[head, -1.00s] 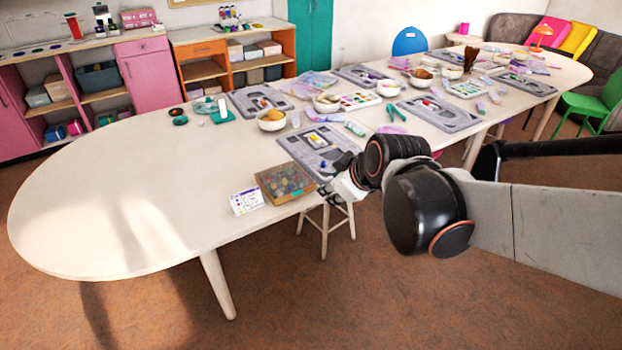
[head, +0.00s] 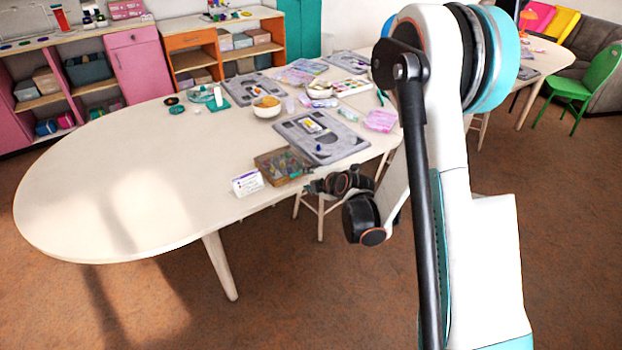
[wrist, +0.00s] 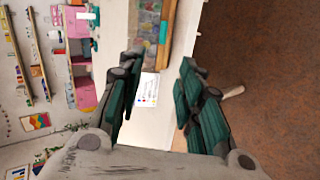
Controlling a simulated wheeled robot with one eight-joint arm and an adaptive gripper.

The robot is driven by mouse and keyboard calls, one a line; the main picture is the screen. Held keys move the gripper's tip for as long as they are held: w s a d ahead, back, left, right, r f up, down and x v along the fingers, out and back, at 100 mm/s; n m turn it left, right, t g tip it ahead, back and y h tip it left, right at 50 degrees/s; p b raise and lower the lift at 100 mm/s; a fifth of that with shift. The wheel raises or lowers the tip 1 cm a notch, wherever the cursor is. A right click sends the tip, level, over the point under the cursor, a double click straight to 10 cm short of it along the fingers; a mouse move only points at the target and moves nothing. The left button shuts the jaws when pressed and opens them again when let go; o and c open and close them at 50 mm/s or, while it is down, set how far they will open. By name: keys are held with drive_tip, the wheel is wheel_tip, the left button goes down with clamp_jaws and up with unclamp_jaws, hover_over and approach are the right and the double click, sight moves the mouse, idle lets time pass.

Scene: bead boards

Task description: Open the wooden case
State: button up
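The wooden case (head: 282,166) sits near the front edge of the long table, with colourful contents showing through its top. Its lid looks down, though this is small to judge. In the wrist view the case (wrist: 165,32) is at the top centre, beyond the fingertips, wooden side facing me. My gripper (head: 318,186) is just right of the case at the table's front edge, seen small and dark. In the wrist view my gripper (wrist: 158,70) has its green-padded fingers spread apart with nothing between them. I see no contact with the case.
A white card (head: 247,183) with coloured dots stands left of the case. A grey bead board (head: 345,147) lies behind it, and a bowl (head: 266,107) farther back. A stool (head: 320,215) is under the table edge. The table's left end is clear.

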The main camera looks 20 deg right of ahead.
drive_tip(key=f, duration=0.1)
drive_tip(key=b, duration=0.4)
approach(294, 176)
drive_tip(key=shift+n, duration=0.3)
drive_tip(key=x, duration=0.8)
drive_tip(key=shift+w+f, duration=0.1)
drive_tip(key=shift+c, duration=0.3)
clamp_jaws()
wheel_tip(294, 176, up, 2)
drive_tip(key=shift+w+a+r+g+p, duration=0.15)
drive_tip(key=shift+g+p, duration=0.35)
drive_tip(key=shift+p, duration=0.6)
drive_tip(key=shift+w+r+g+h+p, duration=0.15)
drive_tip(key=shift+r+g+p, duration=0.15)
drive_tip(key=shift+r+p, duration=0.15)
drive_tip(key=shift+w+r+g+h+p, duration=0.1)
drive_tip(key=shift+r+g+h+p, duration=0.05)
drive_tip(key=shift+r+g+p, duration=0.25)
drive_tip(key=shift+f, duration=0.1)
